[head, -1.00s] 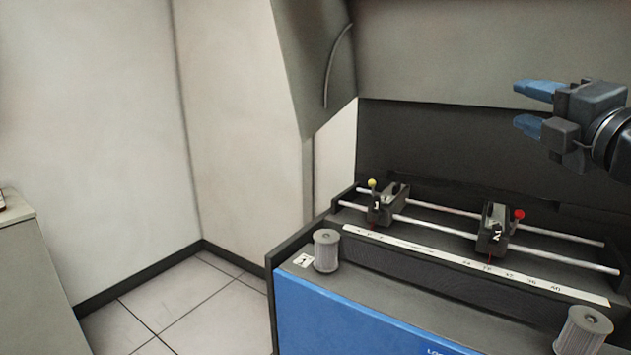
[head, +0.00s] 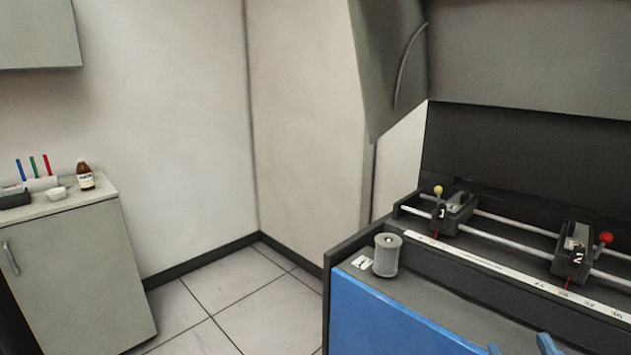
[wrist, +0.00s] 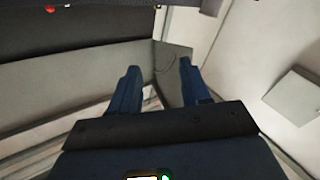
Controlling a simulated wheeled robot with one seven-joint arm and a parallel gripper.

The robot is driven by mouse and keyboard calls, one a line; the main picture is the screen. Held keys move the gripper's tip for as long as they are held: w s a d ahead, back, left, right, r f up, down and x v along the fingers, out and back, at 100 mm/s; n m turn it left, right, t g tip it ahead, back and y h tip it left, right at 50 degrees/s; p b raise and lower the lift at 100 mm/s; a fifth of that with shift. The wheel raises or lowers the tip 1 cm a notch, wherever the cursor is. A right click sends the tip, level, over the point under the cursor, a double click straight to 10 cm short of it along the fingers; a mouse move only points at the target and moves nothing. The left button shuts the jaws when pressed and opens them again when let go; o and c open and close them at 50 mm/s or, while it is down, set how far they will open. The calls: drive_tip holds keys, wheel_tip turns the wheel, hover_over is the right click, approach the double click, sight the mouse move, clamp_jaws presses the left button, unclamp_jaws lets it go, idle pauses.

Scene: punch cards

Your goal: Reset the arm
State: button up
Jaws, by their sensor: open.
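My gripper (wrist: 158,82) shows in the wrist view with its two blue fingers apart and nothing between them. In the head view only blue fingertips (head: 520,345) show at the bottom edge, in front of the blue machine; the rest of my arm is out of frame. The machine (head: 400,315) has a blue front and a dark top. Its two rails carry a slider with a yellow knob (head: 438,190) and a slider with a red knob (head: 606,238), above a white number scale (head: 470,258).
A grey ribbed knob (head: 387,255) stands on the machine's near left corner. A low cabinet (head: 85,270) at the left holds a brown bottle (head: 85,176) and several coloured pens. Tiled floor (head: 225,305) lies clear between cabinet and machine.

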drive_tip(key=s+a+f+m+g+y, duration=0.1)
drive_tip(key=s+f, duration=0.2)
drive_tip(key=s, duration=0.6)
drive_tip(key=s+a+f+g+y, duration=0.15)
drive_tip(key=s+f, duration=0.25)
drive_tip(key=s, duration=0.5)
drive_tip(key=s+a+f+m+g+y, duration=0.1)
drive_tip(key=s+f+y, duration=0.15)
drive_tip(key=s, duration=0.65)
wheel_tip(320, 180, down, 23)
drive_tip(key=h+b, duration=0.1)
drive_tip(key=b, duration=2.1)
wheel_tip(320, 180, up, 14)
drive_tip(key=p, duration=1.4)
drive_tip(key=shift+w+r, duration=0.15)
drive_tip(key=shift+r, duration=0.05)
drive_tip(key=shift+c, duration=0.3)
